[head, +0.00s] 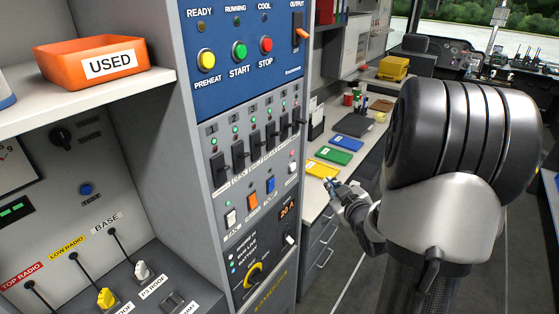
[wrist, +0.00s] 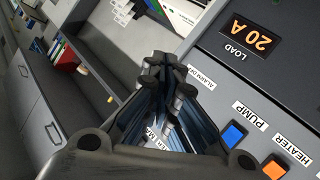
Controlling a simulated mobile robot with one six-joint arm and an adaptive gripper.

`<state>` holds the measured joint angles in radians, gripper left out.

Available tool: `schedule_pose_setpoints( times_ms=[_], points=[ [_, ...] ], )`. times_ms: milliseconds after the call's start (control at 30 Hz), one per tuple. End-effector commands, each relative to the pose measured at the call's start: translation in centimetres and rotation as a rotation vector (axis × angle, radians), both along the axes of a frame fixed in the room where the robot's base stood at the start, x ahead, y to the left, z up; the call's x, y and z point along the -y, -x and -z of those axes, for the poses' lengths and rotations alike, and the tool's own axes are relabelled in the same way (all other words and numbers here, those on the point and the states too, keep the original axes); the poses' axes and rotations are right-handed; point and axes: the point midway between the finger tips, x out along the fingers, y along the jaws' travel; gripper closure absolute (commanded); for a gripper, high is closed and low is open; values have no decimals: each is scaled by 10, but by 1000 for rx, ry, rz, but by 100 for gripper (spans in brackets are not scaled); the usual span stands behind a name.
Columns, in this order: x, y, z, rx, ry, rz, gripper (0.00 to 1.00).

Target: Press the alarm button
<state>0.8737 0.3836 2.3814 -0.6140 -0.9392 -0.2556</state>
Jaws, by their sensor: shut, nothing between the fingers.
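The label beginning "ALARM OF" (wrist: 203,78) is on the grey panel in the wrist view, partly covered by my fingers. In the head view, a small pale switch (head: 292,168) ends the row at the right, beside the blue one. Its label is too small to read there. My gripper (head: 331,185) is shut and empty, in front of the counter and to the right of the panel's edge. In the wrist view its fingertips (wrist: 165,68) overlap the panel edge by the alarm label. I cannot tell whether they touch anything.
The blue PUMP switch (wrist: 233,135) and orange HEATER switch (wrist: 275,168) are close by. Above the row are black breakers (head: 238,155). Yellow, green and blue folders (head: 332,157) lie on the counter. An orange USED tray (head: 90,62) is on the left shelf.

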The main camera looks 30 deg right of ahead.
Motion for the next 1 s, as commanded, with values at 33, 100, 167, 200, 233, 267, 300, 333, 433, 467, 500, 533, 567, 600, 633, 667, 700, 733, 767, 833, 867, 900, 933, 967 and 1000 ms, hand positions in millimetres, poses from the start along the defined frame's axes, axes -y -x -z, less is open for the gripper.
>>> schedule_pose_setpoints(
  times_ms=[33, 100, 167, 200, 233, 267, 300, 333, 433, 467, 500, 533, 567, 600, 633, 667, 700, 733, 767, 833, 867, 900, 933, 967, 1000],
  points=[
    [2, 1, 0, 6, 2, 0, 100],
    [3, 1, 0, 10, 5, -2, 100],
    [3, 1, 0, 11, 6, -3, 100],
    [3, 1, 0, 11, 5, -3, 100],
    [3, 1, 0, 11, 5, -3, 100],
    [3, 1, 0, 11, 5, -3, 100],
    [3, 1, 0, 11, 6, -3, 100],
    [3, 1, 0, 11, 6, -3, 100],
    [2, 0, 0, 11, 5, -3, 100],
    [2, -1, 0, 11, 5, -3, 100],
    [0, -4, 0, 11, 5, -5, 100],
    [-1, -6, 0, 11, 5, -5, 100],
    [-2, -8, 0, 12, 6, -6, 100],
    [-3, -12, 0, 12, 5, -6, 100],
    [-5, -16, 0, 12, 5, -6, 100],
    [-7, -19, 0, 11, 5, -7, 100],
    [-9, -24, 0, 11, 4, -6, 100],
    [-11, -29, 0, 10, 4, -7, 100],
    [-12, -32, 0, 11, 4, -6, 100],
    [-16, -42, -1, 12, 6, -6, 100],
    [-18, -46, -1, 11, 5, -7, 100],
    [-20, -51, 0, 11, 4, -6, 100],
    [-22, -55, 0, 10, 4, -6, 100],
    [-23, -58, 0, 11, 4, -6, 100],
    [-24, -63, 1, 12, 6, -5, 100]
  ],
)
